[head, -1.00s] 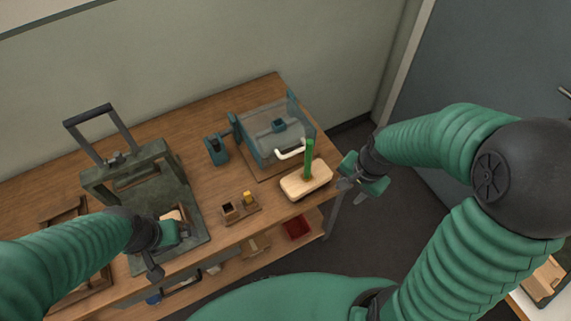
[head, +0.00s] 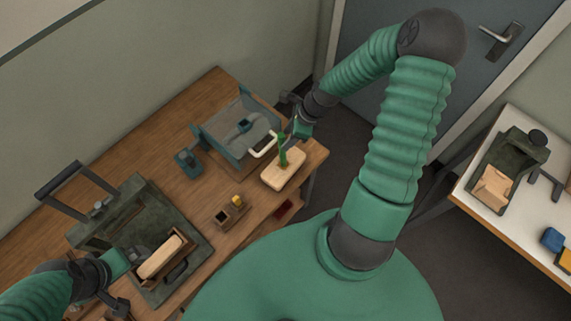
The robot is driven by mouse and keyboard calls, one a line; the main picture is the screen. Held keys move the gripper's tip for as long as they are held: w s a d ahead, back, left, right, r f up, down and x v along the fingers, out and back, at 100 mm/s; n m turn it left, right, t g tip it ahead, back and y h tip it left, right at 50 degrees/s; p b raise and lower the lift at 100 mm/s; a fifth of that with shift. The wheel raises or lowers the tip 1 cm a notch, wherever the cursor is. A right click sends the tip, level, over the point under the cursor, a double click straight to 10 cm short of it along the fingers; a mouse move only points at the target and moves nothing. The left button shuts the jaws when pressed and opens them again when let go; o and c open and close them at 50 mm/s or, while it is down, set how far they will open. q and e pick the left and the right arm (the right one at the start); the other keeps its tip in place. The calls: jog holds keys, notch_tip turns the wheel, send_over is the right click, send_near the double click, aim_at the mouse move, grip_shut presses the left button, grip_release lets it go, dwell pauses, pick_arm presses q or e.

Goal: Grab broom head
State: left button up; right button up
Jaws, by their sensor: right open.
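The broom head (head: 283,172), a pale wooden block with an upright green bristle tuft (head: 282,151), lies near the right end of the wooden table (head: 165,130). My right gripper (head: 296,131) is open and empty, just above and right of the tuft; whether it touches the tuft cannot be told. Another pale wooden block (head: 161,257) sits in a brown holder on the dark green press (head: 130,215) at left. My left gripper (head: 128,260) is low beside that block's left end; its fingers are too unclear to tell open from shut.
A clear-covered teal machine (head: 238,128) with a white handle stands behind the broom head. A small teal stand (head: 188,162) and a little wooden tray (head: 230,212) are nearby. A white table (head: 510,225) at right holds another green device (head: 510,165).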

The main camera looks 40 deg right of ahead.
aim_at(282, 141)
jog(key=a, duration=0.1)
jog(key=a+f+p, duration=0.1)
jog(key=a, duration=0.1)
jog(key=shift+w+a, duration=0.15)
jog(key=shift+w+a+f+p, duration=0.15)
jog(key=shift+a+f, duration=0.15)
jog(key=shift+f, duration=0.3)
jog(key=shift+s+a+f+p, duration=0.15)
jog(key=shift+a+f, duration=0.15)
jog(key=shift+f, duration=0.3)
jog(key=d, duration=0.1)
jog(key=d+f, duration=0.1)
jog(key=shift+w+d+f, duration=0.3)
jog(key=shift+w+d, duration=0.05)
jog(key=shift+c, duration=2.6)
jog(key=shift+a+r, duration=0.25)
jog(key=shift+a, duration=0.25)
jog(key=c, duration=0.4)
jog(key=shift+a+r, duration=0.15)
jog(key=shift+a, duration=0.4)
grip_shut()
pick_arm(q)
jog(key=shift+s+a+r, duration=0.1)
jog(key=shift+a+r, duration=0.25)
jog(key=shift+a, duration=0.2)
jog(key=shift+s+a+r, duration=0.1)
jog(key=shift+a+r, duration=0.25)
jog(key=shift+a, duration=0.2)
pick_arm(e)
jog(key=shift+d, duration=0.3)
